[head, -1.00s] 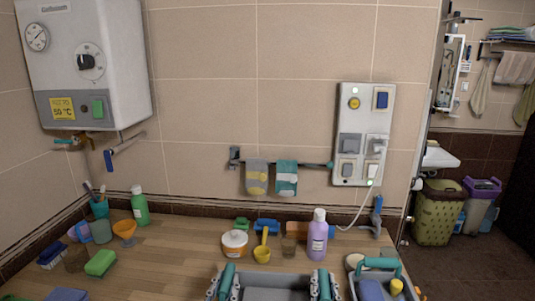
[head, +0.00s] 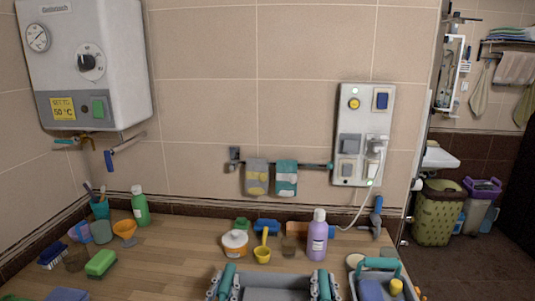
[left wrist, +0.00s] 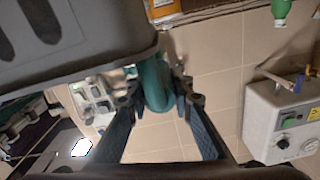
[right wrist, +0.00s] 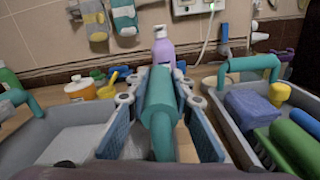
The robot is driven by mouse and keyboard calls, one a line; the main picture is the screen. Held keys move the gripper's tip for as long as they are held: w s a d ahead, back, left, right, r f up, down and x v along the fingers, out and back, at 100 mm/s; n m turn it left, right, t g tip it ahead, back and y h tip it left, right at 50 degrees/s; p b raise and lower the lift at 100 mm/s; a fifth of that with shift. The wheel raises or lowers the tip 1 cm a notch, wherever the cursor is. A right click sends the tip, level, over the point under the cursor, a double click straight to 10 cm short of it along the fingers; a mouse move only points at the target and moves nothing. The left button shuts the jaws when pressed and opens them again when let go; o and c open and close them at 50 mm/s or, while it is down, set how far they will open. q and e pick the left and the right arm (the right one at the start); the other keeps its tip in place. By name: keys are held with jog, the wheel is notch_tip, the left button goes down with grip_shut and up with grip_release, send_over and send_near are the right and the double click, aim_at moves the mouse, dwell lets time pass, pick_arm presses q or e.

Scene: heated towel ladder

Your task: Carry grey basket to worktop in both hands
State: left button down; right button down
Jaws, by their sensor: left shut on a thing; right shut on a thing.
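The grey basket (head: 275,281) is at the bottom centre of the head view, in front of the wooden worktop (head: 180,262), and partly cut off by the frame. It has a teal handle on each side. My left gripper (head: 224,284) is shut on its left handle, which also shows between the fingers in the left wrist view (left wrist: 153,82). My right gripper (head: 324,286) is shut on its right handle, seen between the fingers in the right wrist view (right wrist: 160,105). The visible part of the basket's inside looks empty. Its underside is hidden in the head view.
A second grey caddy (right wrist: 222,112) with cloths and green rolls stands close on the right. A purple bottle (head: 317,236), a white tub (head: 235,243) and a yellow scoop (head: 262,249) stand behind the basket. A green sponge (head: 101,263) lies left. Bare worktop shows left of the basket.

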pick_arm(q)
jog(key=shift+a+f, duration=0.1)
jog(key=shift+f, duration=0.4)
pick_arm(e)
jog(key=shift+s+d+f, duration=0.15)
jog(key=shift+d+f, duration=0.05)
jog(key=shift+f, duration=0.45)
pick_arm(q)
jog(key=c, duration=2)
grip_release()
jog(key=shift+c, duration=0.2)
jog(key=o, duration=0.4)
jog(key=shift+r, duration=0.1)
pick_arm(e)
jog(key=shift+a, duration=0.1)
jog(key=c, duration=1.9)
grip_release()
jog(key=shift+f, duration=0.1)
jog(key=shift+c, duration=0.2)
jog(key=o, duration=0.3)
jog(key=shift+r, duration=0.2)
pick_arm(q)
jog(key=shift+r, duration=0.15)
pick_arm(e)
jog(key=shift+r, duration=0.15)
pick_arm(q)
jog(key=o, duration=0.5)
pick_arm(e)
jog(key=o, duration=0.5)
